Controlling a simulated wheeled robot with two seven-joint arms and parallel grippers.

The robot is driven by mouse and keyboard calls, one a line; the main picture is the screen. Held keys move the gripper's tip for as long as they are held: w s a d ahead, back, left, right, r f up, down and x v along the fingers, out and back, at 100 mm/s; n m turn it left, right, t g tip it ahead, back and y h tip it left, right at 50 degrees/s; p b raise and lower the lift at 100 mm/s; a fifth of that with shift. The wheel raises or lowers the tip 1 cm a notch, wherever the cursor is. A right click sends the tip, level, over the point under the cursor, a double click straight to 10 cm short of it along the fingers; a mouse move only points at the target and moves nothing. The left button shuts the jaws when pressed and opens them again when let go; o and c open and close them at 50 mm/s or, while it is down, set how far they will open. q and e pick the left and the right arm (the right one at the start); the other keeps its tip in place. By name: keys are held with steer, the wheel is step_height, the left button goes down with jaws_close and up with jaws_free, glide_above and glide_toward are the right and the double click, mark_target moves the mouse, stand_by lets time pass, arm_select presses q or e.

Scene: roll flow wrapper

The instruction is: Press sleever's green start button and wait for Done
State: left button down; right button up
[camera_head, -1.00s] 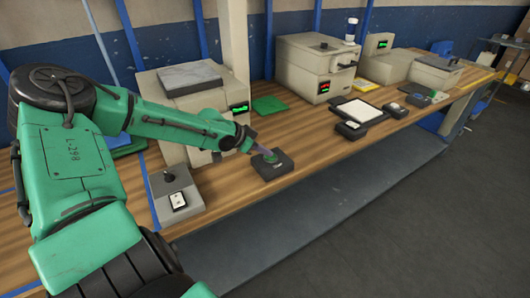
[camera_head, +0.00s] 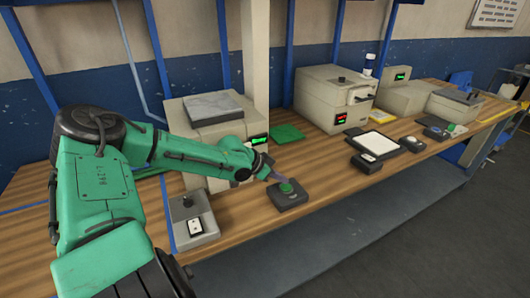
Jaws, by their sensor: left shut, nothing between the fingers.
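A dark button box (camera_head: 291,199) with a round green button (camera_head: 286,187) on top stands near the bench's front edge. My left gripper (camera_head: 277,178) is shut and empty, pointing down at the button from its upper left. Its tips are very close to the button; I cannot tell whether they touch it. Behind my left arm stands a beige machine (camera_head: 205,112) with a grey top. It bears a small display (camera_head: 260,140) with green text too small to read surely. I cannot tell which machine is the sleever. My right gripper is not in view.
A grey control box (camera_head: 193,222) stands left of the button box. A green mat (camera_head: 287,133), a white-topped pad (camera_head: 376,143) and other beige machines (camera_head: 333,95) stand along the wooden bench to the right. Bare wood lies right of the button box.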

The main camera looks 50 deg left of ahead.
arm_select(q)
steer(key=p+v, duration=0.5)
steer(key=v, duration=0.5)
steer(key=shift+r+p, duration=0.4)
steer(key=shift+r, duration=0.1)
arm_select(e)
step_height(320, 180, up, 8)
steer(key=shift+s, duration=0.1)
